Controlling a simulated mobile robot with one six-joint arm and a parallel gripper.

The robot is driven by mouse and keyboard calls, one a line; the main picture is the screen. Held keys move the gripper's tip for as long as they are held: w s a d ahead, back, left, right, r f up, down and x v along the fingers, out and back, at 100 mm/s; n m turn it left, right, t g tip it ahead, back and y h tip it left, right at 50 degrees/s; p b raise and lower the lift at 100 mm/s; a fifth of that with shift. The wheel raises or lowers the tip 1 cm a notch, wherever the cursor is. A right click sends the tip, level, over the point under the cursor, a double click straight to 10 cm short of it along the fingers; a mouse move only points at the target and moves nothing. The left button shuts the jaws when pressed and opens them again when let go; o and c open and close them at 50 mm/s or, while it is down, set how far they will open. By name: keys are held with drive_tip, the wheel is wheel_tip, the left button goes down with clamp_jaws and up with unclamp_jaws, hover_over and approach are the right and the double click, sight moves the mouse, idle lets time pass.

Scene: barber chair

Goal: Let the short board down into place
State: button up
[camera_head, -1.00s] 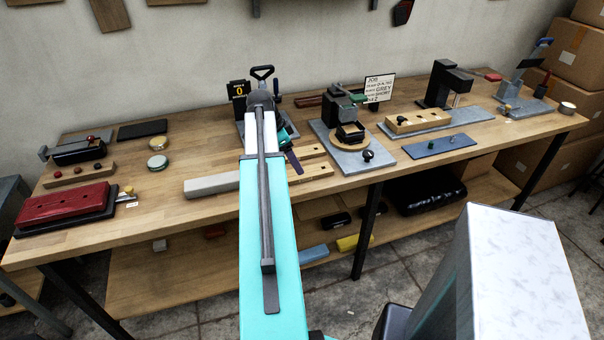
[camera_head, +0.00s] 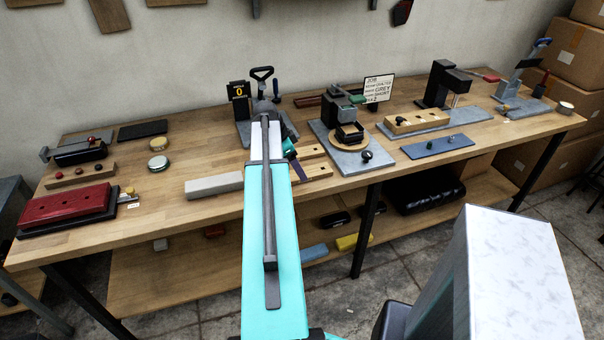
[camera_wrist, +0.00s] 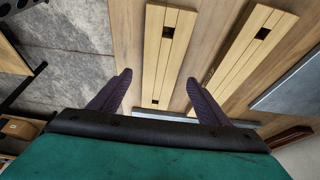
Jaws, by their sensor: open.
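Two pale wooden boards with dark square holes lie on the workbench, one nearer (camera_head: 318,171) and one farther (camera_head: 312,151). In the wrist view, the left board (camera_wrist: 165,60) lies beneath the gap between my fingers and the right board (camera_wrist: 245,50) is beside the right finger. My gripper (camera_wrist: 159,78) is open, with one dark ridged finger on each side of the left board's near part; contact cannot be told. In the head view my gripper (camera_head: 297,168) is low over the boards, partly hidden by my arm.
A grey bar (camera_head: 213,186) lies left of my arm. A grey-based fixture (camera_head: 352,160) stands close on the right. A counter reading 0 (camera_head: 239,91) and a job sign (camera_head: 379,88) stand behind. The bench's front edge is close to the boards.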

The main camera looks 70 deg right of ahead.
drive_tip(key=shift+p+x, duration=0.3)
drive_tip(key=shift+x, duration=1)
drive_tip(key=c, duration=1.2)
drive_tip(key=shift+c, duration=0.2)
drive_tip(key=shift+r, duration=0.25)
drive_tip(key=shift+r+b, duration=0.8)
drive_tip(key=shift+r, duration=0.6)
drive_tip(key=s+a+r+b, duration=0.1)
drive_tip(key=s+a+b, duration=0.1)
drive_tip(key=s, duration=0.5)
drive_tip(key=s+a+b, duration=0.2)
drive_tip(key=s+a, duration=0.1)
drive_tip(key=s, duration=0.5)
drive_tip(key=shift+a+r, duration=0.25)
drive_tip(key=shift+r, duration=0.15)
drive_tip(key=shift+w, duration=0.15)
